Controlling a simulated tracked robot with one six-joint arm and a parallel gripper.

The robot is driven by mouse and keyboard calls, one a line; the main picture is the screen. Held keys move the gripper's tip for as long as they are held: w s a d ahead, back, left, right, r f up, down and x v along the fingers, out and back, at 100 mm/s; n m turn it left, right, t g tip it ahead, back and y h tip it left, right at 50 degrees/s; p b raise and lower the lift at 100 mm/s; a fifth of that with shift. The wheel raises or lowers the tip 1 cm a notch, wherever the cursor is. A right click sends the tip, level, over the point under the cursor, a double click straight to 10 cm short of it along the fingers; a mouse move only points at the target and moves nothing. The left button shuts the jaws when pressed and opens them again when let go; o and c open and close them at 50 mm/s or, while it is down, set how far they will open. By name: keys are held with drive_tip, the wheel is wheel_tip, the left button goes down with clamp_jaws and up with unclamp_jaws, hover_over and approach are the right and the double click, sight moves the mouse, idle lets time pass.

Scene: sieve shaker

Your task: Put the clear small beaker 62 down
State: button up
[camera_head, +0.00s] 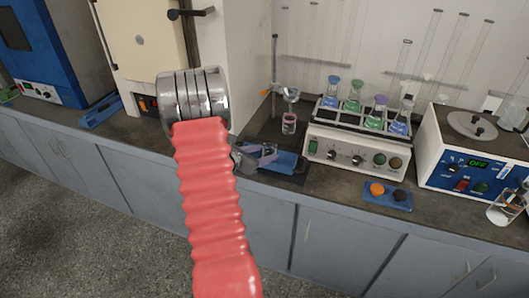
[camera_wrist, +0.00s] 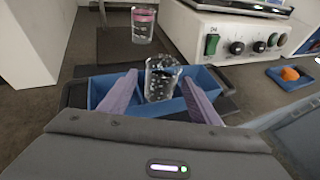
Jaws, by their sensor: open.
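The clear small beaker (camera_wrist: 162,80) stands in a blue tray (camera_wrist: 98,89) in the wrist view. It has dark contents or dark reflections inside; I cannot tell which. My gripper (camera_wrist: 160,88) is open, with one purple finger on each side of the beaker. Gaps seem to show between the fingers and the glass. In the head view my gripper (camera_head: 256,154) is over the left part of the blue tray (camera_head: 287,162) at the bench's front. The beaker is hard to make out there, partly hidden by the fingers.
A beaker with pink liquid (camera_wrist: 143,24) stands behind the tray, under a funnel stand (camera_head: 275,75). A white device (camera_head: 345,150) holding several coloured flasks is to the right. A small blue tray (camera_head: 385,200) with orange and black items lies before it.

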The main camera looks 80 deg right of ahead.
drive_tip(key=v, duration=1.2)
drive_tip(key=shift+f, duration=0.1)
idle(0.4)
drive_tip(key=w+a+r+m+t+y, duration=0.1)
drive_tip(key=w+a+r+m, duration=0.2)
drive_tip(key=a, duration=0.5)
drive_tip(key=w+a+r+m+t+y, duration=0.2)
drive_tip(key=a+r+m, duration=0.15)
drive_tip(key=a, duration=0.45)
drive_tip(key=w+a+r+m+t+y, duration=0.1)
drive_tip(key=w+a+r+m, duration=0.2)
drive_tip(key=a, duration=0.5)
drive_tip(key=a+r+m+t+y, duration=0.1)
drive_tip(key=a+r+t+y, duration=0.2)
drive_tip(key=a, duration=1.1)
drive_tip(key=w+a+r+m+t+y, duration=0.1)
drive_tip(key=a+r+t+y, duration=0.3)
drive_tip(key=a, duration=1.1)
drive_tip(key=shift+a+r+m+t+y, duration=0.2)
drive_tip(key=shift+r+m+t+y, duration=0.05)
drive_tip(key=shift+m+t+y, duration=0.25)
